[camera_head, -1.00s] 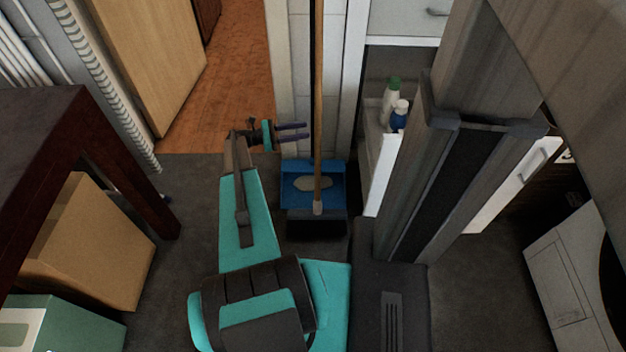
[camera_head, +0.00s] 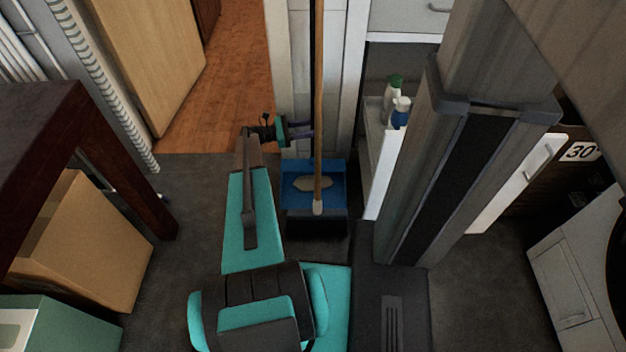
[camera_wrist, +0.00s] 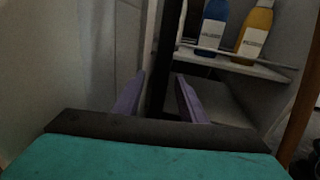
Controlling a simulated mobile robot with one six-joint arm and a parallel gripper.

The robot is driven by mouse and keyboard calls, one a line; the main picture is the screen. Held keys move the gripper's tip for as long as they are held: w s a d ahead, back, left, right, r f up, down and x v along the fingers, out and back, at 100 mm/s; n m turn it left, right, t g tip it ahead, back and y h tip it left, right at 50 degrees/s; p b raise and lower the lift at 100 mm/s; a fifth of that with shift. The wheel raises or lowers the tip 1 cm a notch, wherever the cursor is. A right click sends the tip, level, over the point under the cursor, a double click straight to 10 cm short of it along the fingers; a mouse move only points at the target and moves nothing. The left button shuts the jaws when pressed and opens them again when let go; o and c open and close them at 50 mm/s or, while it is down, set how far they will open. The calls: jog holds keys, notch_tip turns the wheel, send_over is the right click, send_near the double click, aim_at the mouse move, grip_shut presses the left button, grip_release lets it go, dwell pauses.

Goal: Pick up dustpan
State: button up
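The blue dustpan (camera_head: 295,194) stands on the dark floor at the foot of the white wall in the head view. A broom with a long wooden handle (camera_head: 319,80) stands upright in front of it, hiding part of it. The broom's dark head (camera_head: 316,222) is just below the dustpan.
A shelf unit with bottles (camera_head: 395,100) is right of the broom; blue and yellow bottles (camera_wrist: 254,32) show in the wrist view. A grey column (camera_head: 450,170) stands at the right. A cardboard box (camera_head: 80,240) sits under the dark table (camera_head: 40,130) at left.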

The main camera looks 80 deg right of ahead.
dwell(0.4)
grip_shut()
dwell(1.3)
